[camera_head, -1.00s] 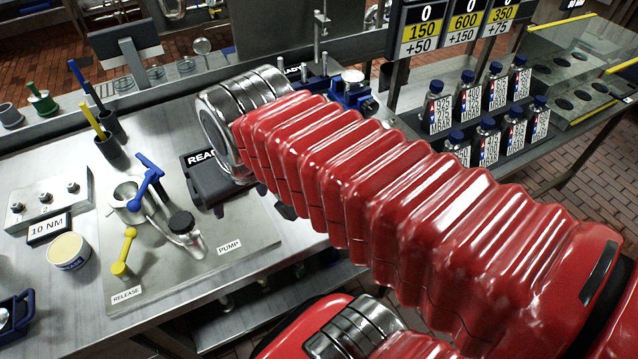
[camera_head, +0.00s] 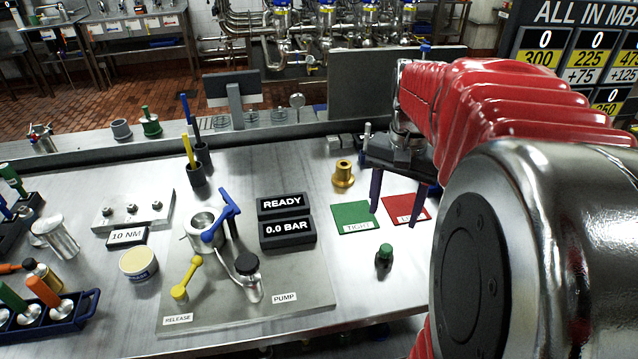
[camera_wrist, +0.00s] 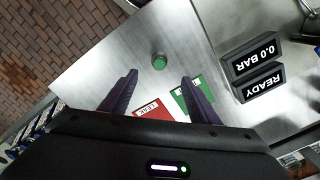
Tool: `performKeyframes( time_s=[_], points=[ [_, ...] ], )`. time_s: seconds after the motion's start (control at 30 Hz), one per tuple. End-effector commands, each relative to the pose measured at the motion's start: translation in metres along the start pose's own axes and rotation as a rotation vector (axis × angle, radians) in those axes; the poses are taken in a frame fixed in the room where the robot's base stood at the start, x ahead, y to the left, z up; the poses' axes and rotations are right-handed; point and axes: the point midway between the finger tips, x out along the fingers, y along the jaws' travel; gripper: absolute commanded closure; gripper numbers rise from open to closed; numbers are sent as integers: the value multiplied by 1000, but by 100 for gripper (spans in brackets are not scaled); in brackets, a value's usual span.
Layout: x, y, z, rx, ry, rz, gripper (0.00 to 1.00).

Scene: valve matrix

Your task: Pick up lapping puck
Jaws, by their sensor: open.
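A small dark piece with a round green top (camera_head: 384,257) stands upright on the steel bench, in front of the green and red mats. It also shows in the wrist view (camera_wrist: 159,62), a little beyond the fingertips and between their lines. A green disc-like piece with an upright handle (camera_head: 150,123) stands on the back ledge. I cannot tell for certain which is the lapping puck. My gripper (camera_head: 396,208) is open and empty, pointing down above the mats. Its two purple fingers (camera_wrist: 160,78) show apart in the wrist view, not touching anything.
The green TIGHT mat (camera_head: 352,212) and red mat (camera_head: 398,205) lie beneath my gripper. A brass fitting (camera_head: 343,175) stands behind them. The pump plate (camera_head: 215,325) with READY and 0.0 BAR displays (camera_head: 286,233) is to the left. Bare steel surrounds the green-topped piece.

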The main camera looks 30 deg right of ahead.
Motion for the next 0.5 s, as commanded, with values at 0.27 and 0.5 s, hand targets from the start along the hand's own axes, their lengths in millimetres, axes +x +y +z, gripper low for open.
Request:
performKeyframes(
  time_s=[0.27,0.5],
  points=[
    [1,-1,0,-3,1,0,44],
    [24,-1,1,-4,-2,1,44]
  ],
)
